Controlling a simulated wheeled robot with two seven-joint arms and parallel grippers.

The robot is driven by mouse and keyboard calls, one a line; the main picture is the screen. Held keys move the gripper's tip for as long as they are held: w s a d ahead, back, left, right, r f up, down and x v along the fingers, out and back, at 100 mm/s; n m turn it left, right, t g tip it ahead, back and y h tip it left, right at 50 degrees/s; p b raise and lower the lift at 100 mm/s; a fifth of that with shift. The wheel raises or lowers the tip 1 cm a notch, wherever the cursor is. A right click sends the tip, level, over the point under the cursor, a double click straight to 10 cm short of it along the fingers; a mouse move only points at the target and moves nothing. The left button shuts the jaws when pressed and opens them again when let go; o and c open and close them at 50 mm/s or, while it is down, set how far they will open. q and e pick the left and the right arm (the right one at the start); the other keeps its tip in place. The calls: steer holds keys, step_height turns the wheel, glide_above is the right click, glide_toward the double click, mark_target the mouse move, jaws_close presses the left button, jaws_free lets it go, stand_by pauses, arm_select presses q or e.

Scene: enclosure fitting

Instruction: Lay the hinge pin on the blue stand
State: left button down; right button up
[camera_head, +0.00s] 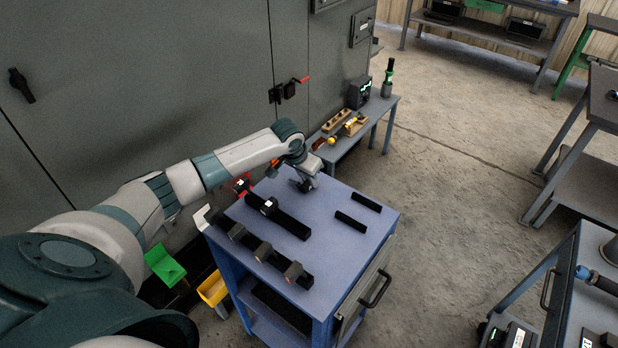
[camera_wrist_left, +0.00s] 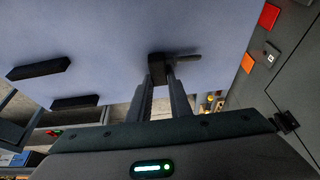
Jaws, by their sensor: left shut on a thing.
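My left gripper (camera_head: 304,184) is over the far part of the blue stand's top (camera_head: 325,245), pointing down. In the left wrist view its two fingers (camera_wrist_left: 160,82) are shut on a dark piece with a thin grey rod sticking out to the right, which looks like the hinge pin (camera_wrist_left: 182,57). The stand's top (camera_wrist_left: 110,35) lies behind the pin there; I cannot tell whether they touch. In the head view the pin is too small and covered to make out. My right gripper is not in view.
Two short black bars (camera_head: 350,221) lie on the right of the top. A black strip with several blocks (camera_head: 263,251) and another black strip (camera_head: 288,222) lie on the left. A grey cabinet (camera_head: 150,70) stands behind. A small bench (camera_head: 384,103) holds tools. The top's front right is clear.

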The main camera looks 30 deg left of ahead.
arm_select(q)
steer(key=shift+f, duration=0.1)
steer(key=c, duration=1.6)
jaws_free()
steer(key=b+v, duration=0.2)
steer(key=v, duration=1)
steer(key=shift+b, duration=0.35)
